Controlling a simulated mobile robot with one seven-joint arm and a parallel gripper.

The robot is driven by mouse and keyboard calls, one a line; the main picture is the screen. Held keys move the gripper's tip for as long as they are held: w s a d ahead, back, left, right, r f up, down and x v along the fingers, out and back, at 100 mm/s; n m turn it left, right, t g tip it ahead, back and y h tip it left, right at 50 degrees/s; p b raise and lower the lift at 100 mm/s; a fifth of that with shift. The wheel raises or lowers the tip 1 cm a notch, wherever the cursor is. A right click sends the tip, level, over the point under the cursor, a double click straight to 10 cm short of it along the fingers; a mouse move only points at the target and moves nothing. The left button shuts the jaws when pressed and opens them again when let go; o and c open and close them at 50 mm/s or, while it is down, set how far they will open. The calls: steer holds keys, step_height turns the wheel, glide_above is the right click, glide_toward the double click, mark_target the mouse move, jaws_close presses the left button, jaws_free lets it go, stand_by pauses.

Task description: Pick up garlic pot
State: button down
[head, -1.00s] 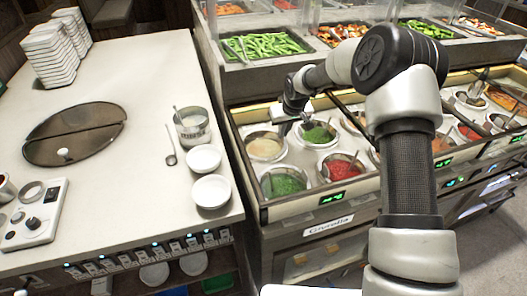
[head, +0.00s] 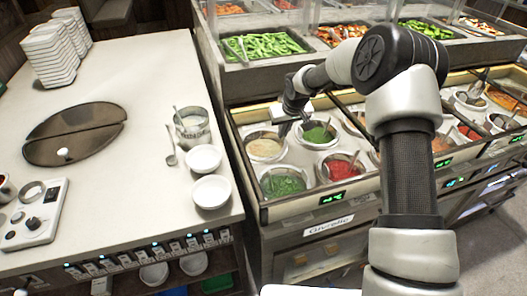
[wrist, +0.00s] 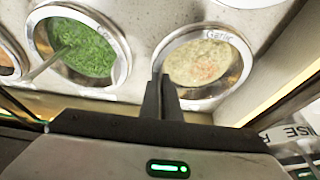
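The garlic pot (wrist: 203,62) is a round metal-rimmed well of pale beige sauce, with "Garlic" printed on its rim. In the head view it is the pale pot (head: 265,149) at the counter's left end. My gripper (wrist: 160,82) has its dark fingers close together at the pot's left rim in the wrist view. I cannot tell whether they grip the rim or only stand over it. In the head view my gripper (head: 284,129) is small, by the pot's right back edge, and its fingertips are hard to make out.
A pot of chopped green herbs (wrist: 82,48) with a spoon is close left of the garlic pot in the wrist view. A red sauce pot (head: 338,167) stands nearby. The white table (head: 120,185) at left holds a glass jar (head: 192,128) and white bowls (head: 211,191).

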steer(key=shift+w+r, duration=0.1)
steer(key=shift+r, duration=0.1)
step_height(320, 180, up, 18)
steer(key=p, duration=0.2)
steer(key=shift+f, duration=0.1)
steer(key=shift+r, duration=0.2)
stand_by(0.4)
steer(key=shift+r+p, duration=0.9)
